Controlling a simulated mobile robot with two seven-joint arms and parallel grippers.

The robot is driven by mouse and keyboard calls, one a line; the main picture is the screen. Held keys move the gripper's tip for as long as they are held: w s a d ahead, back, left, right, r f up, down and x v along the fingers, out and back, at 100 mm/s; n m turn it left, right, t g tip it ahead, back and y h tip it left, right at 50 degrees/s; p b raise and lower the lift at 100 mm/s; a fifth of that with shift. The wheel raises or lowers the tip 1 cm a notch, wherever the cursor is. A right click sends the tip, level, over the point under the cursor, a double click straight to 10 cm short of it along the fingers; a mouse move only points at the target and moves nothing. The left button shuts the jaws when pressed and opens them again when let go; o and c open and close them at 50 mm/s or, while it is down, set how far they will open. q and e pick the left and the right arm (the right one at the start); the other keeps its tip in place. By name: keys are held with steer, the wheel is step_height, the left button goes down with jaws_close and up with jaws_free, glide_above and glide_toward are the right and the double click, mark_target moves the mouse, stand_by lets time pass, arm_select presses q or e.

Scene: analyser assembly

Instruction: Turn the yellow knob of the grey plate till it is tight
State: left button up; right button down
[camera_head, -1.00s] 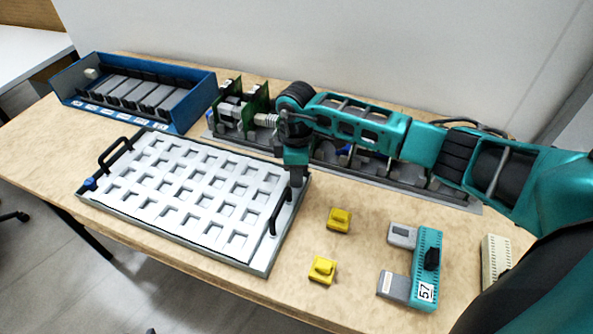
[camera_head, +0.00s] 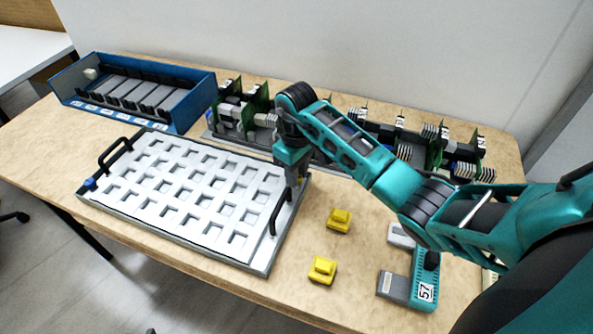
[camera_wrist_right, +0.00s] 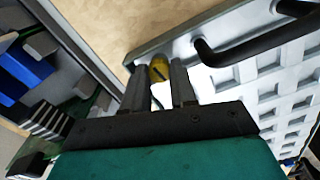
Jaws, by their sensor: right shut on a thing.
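The grey plate (camera_head: 262,262) lies on the table at the left in the head view, with a grid of square pockets and a black handle at each end. It also shows in the right wrist view (camera_wrist_right: 215,82). The yellow knob (camera_wrist_right: 158,70) is at the plate's corner in the wrist view, between the two fingers of my right gripper (camera_wrist_right: 160,74). My right gripper (camera_head: 294,182) is shut on the knob and points down at the plate's far right corner. In the head view it hides the knob. My left gripper is not in view.
Two yellow blocks (camera_head: 339,220) (camera_head: 322,270) lie right of the plate. A teal part labelled 57 (camera_head: 424,283) lies farther right, partly under my arm. A blue tray (camera_head: 190,118) stands at the back left. A rack with green boards (camera_head: 440,148) runs along the back.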

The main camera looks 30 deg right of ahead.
steer(key=shift+w+r, duration=0.25)
steer(key=shift+r, duration=0.1)
steer(key=c, duration=1.2)
jaws_free()
steer(key=shift+s, duration=0.1)
steer(key=o, duration=0.3)
steer(key=shift+s+f, duration=0.1)
steer(key=shift+f, duration=0.05)
steer(key=shift+d, duration=0.1)
